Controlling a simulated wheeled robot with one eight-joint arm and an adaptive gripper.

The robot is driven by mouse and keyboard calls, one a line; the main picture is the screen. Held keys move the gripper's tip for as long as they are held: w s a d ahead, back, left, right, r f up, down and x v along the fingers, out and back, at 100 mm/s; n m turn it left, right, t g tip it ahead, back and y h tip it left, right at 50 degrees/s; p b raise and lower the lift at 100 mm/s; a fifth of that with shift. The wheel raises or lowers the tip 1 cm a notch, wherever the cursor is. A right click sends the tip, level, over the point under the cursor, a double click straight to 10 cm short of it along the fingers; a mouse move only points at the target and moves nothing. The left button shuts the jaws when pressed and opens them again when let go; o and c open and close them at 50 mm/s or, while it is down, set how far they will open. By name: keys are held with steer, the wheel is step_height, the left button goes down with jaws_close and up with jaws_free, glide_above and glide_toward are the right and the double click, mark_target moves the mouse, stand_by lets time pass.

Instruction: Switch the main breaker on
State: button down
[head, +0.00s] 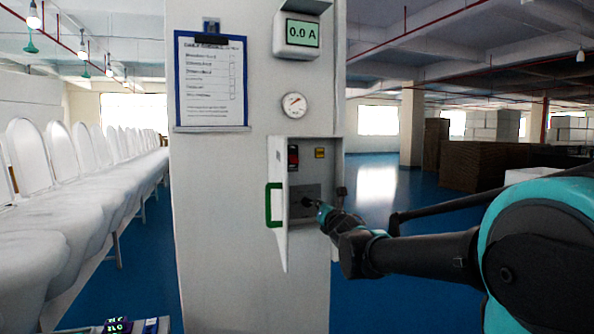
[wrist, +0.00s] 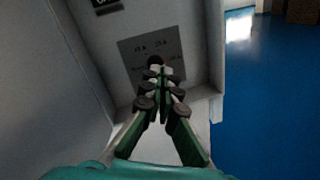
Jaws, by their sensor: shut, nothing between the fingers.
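An electrical box (head: 326,147) on the pillar stands open, its door (head: 280,238) with a green handle (head: 274,205) swung out to the left. Inside, a black-and-red switch (head: 293,158) sits at upper left. In the head view my gripper (head: 320,210) reaches into the box from the right.
Above the box are a round gauge (head: 294,105), a display (head: 303,33) reading 0.0 A and a clipboard (head: 211,80). A yellow label (head: 319,153) is inside the box. White toilets (head: 80,190) line the left. Blue floor (head: 372,185) is open at right.

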mark_target(292, 175)
steer(key=a+r+n+y, duration=0.3)
steer(key=a+r+n, duration=0.2)
steer(key=n, duration=0.2)
steer(key=shift+w+r+t+y, duration=0.3)
steer(key=shift+w+r, duration=0.05)
steer(key=shift+w, duration=0.05)
steer(key=shift+w, duration=0.1)
steer(key=x, duration=1)
steer(key=shift+s+d+r, duration=0.2)
steer(key=shift+s+r, duration=0.45)
steer(key=shift+r, duration=0.3)
steer(key=shift+s+d+r, duration=0.1)
steer(key=shift+s+r, duration=0.25)
steer(key=shift+r, duration=0.4)
